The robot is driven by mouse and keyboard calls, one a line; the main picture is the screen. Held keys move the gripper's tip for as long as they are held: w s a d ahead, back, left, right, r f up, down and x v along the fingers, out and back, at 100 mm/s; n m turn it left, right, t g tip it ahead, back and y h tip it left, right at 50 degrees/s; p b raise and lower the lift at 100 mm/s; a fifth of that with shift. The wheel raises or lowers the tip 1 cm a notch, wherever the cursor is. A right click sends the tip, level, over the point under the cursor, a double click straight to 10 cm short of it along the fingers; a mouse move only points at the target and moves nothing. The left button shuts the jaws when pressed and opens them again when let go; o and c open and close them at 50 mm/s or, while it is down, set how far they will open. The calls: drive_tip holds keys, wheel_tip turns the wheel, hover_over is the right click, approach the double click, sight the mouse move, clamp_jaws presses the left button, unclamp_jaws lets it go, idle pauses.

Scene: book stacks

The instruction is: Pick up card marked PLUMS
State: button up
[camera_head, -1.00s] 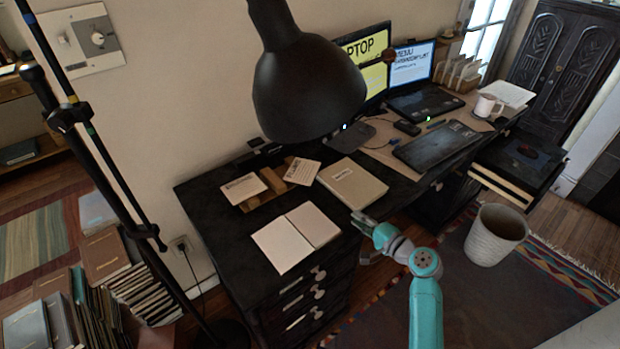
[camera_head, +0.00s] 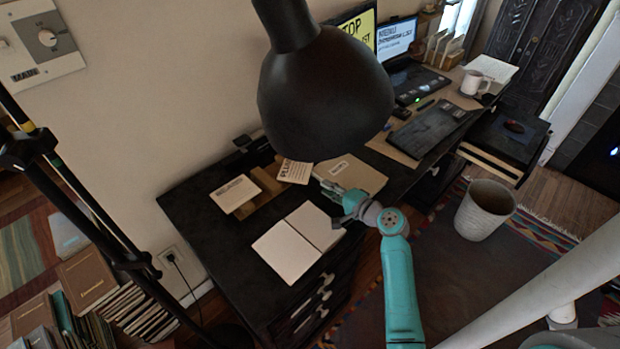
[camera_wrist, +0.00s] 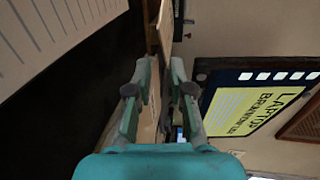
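The card marked PLUMS (camera_head: 294,171) is a small pale card with dark lettering, leaning tilted at the right end of a wooden holder (camera_head: 264,188) on the black desk. My gripper (camera_head: 322,182) is just to the right of this card, over the edge of a closed tan notebook (camera_head: 358,176). In the wrist view my gripper (camera_wrist: 159,66) has its two fingers apart. A thin tan edge (camera_wrist: 165,20) shows ahead between them; I cannot tell whether it is the card or the holder. No contact with the card is visible.
Another card (camera_head: 235,193) leans at the holder's left end. An open blank book (camera_head: 299,243) lies in front. A large black lamp head (camera_head: 325,95) hangs over the desk. A monitor (camera_wrist: 258,105) stands right in the wrist view. Bare desk lies left of the book.

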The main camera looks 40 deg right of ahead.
sight(313, 188)
drive_tip(key=shift+x, duration=3.6)
clamp_jaws()
drive_tip(key=shift+r, duration=1.3)
drive_tip(key=r+v, duration=0.2)
drive_tip(key=v, duration=1.2)
drive_tip(key=shift+s, duration=0.15)
